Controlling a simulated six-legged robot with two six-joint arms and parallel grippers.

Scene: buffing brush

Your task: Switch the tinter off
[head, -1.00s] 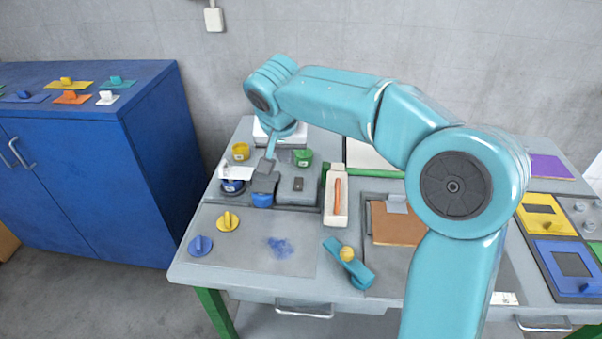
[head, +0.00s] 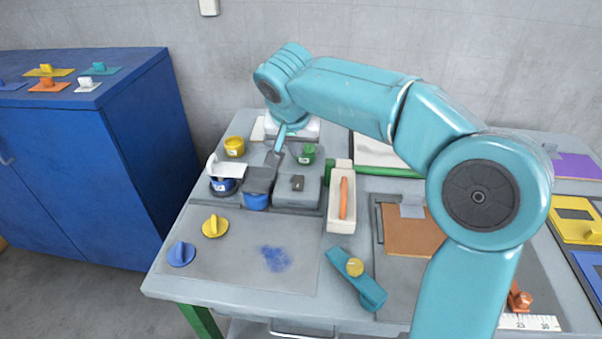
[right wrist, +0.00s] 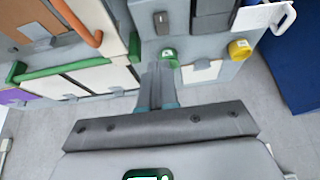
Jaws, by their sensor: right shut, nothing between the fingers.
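The tinter appears to be the grey unit (head: 310,190) at the back left of the table, with a small dark switch (head: 297,183) on its top. The switch also shows near the top of the right wrist view (right wrist: 161,22); which way it is set I cannot tell. My right gripper (head: 276,157) is shut and empty, over the back of the unit, behind and left of the switch. In the right wrist view its fingers (right wrist: 158,82) point towards the unit, apart from the switch. My left gripper is out of view.
Two knobs (head: 215,226) (head: 181,254) lie in front. A blue cabinet (head: 100,140) stands left.

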